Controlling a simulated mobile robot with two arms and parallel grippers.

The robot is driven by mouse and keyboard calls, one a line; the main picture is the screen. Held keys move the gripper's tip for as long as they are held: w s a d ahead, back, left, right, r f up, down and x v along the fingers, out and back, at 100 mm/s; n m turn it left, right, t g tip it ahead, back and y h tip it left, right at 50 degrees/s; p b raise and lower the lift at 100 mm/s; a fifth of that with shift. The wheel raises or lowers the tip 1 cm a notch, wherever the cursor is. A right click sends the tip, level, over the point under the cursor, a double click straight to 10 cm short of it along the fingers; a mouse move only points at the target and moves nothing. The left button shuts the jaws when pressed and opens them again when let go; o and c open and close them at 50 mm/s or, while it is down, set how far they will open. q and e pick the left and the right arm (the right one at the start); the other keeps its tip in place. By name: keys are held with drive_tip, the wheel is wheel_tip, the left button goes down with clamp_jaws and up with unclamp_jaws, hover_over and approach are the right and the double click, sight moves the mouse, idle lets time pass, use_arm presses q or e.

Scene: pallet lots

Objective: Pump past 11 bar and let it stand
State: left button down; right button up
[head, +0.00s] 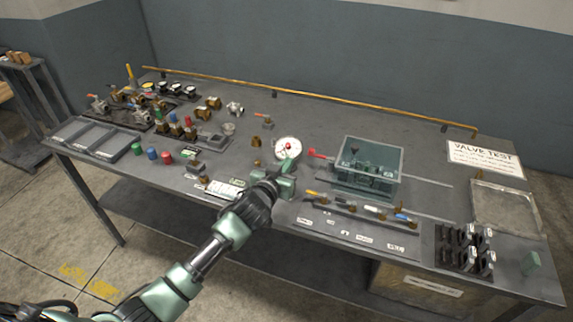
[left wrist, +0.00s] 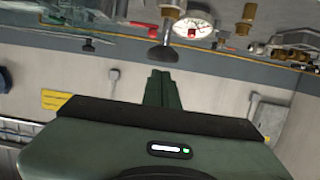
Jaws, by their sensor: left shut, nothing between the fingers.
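A round white gauge (head: 284,143) stands near the middle of the bench. It also shows in the left wrist view (left wrist: 196,20), with red on its face; its reading is too small to tell. A dark round knob on a brass stem (left wrist: 163,53) shows beside the gauge in the left wrist view. My left gripper (head: 290,168) is shut and empty, just in front of the gauge, partly covering it in the head view. Its shut fingers (left wrist: 158,85) point toward the knob and appear apart from it. My right gripper is not in view.
A clear-walled teal tank (head: 366,166) stands right of the gauge, with a red lever (head: 318,154) at its left. Several colour-handled tools (head: 374,212) lie in front. Valves and fittings (head: 130,98) crowd the left. A VALVE TEST sign (head: 484,158) and an empty tray (head: 506,208) are right.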

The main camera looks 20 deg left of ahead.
use_arm(q)
drive_tip(key=shift+f, duration=0.35)
wheel_tip(320, 180, down, 4)
drive_tip(key=b, duration=0.2)
drive_tip(key=shift+s+r+b, duration=0.1)
drive_tip(key=shift+b, duration=0.25)
